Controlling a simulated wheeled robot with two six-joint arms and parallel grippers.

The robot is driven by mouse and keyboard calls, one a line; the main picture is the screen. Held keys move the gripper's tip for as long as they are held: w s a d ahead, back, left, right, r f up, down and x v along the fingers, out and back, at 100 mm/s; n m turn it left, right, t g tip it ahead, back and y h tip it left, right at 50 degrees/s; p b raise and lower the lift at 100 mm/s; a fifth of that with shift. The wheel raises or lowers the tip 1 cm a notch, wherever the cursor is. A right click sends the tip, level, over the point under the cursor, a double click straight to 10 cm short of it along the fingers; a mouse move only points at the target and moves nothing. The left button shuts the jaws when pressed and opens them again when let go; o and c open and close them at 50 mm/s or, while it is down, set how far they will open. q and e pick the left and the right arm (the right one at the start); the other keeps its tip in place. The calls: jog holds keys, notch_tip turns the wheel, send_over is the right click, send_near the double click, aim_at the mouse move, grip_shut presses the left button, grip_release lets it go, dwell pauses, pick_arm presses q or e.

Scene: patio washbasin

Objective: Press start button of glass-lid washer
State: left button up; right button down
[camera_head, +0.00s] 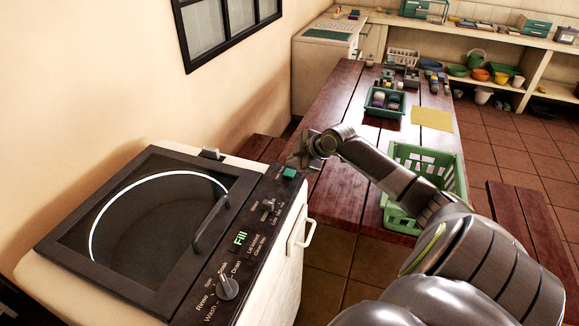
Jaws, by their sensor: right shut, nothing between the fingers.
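The glass-lid washer (165,215) stands at the lower left with its dark lid closed. A bright ring shows in the glass. Its black control panel (250,243) runs along the right side. A green square button (289,173) sits at the far end of the panel. A green "Fill" display (240,237) is lit. A round knob (228,287) and a smaller switch (268,206) are also on the panel. My right gripper (297,162) is shut and empty, just above and beside the green button. I cannot tell whether it touches the button. My left gripper is not in view.
A wooden table (335,110) stands behind, holding a green bin (384,101) and a yellow cloth (432,117). A green basket (408,160) is partly behind my right arm. Shelves with bowls line the back. A bench (530,225) is at the right.

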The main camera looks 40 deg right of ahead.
aim_at(293, 173)
jog(key=shift+r+p, duration=1.25)
jog(key=shift+r, duration=0.7)
jog(key=shift+f, duration=0.1)
